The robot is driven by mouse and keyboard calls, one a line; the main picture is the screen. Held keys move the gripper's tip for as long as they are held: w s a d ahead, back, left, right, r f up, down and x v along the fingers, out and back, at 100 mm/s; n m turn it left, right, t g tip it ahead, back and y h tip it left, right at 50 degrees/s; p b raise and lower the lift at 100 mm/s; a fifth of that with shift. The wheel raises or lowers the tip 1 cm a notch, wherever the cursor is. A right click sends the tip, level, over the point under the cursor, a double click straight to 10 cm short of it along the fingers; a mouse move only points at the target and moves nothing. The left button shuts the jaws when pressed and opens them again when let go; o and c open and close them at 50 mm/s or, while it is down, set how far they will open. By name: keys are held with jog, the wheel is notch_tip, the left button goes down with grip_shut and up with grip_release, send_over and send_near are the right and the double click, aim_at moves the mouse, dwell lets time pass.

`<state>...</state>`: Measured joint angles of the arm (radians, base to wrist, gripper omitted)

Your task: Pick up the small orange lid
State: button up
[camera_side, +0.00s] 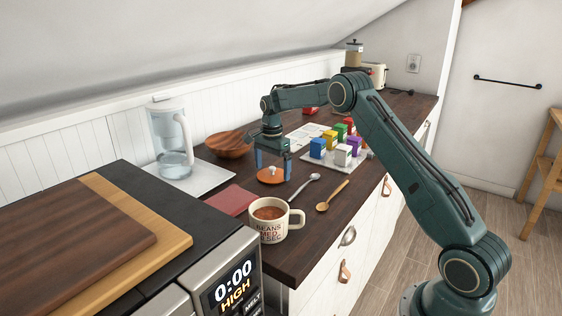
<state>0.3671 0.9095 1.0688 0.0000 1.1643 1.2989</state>
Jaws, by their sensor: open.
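The small orange lid (270,179) lies on the dark wooden counter, with a pale knob on its top. My gripper (272,172) points down right over the lid and is open. Its blue fingers come down on the left and right of the lid's knob. I cannot tell whether the fingers touch the lid.
A mug (272,222), a metal spoon (298,190) and a wooden spoon (332,196) are in front of the lid. A red book (231,200) is to the left. A wooden bowl (229,146) and a glass pitcher (170,142) stand behind. Colored boxes (318,148) sit to the right.

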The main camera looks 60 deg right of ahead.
aim_at(272, 168)
jog(key=shift+f, duration=0.4)
jog(key=c, duration=0.7)
jog(key=shift+r, duration=0.15)
notch_tip(272, 168, up, 20)
jog(key=shift+f, duration=0.15)
dwell(0.5)
dwell(0.5)
jog(key=shift+a, duration=0.2)
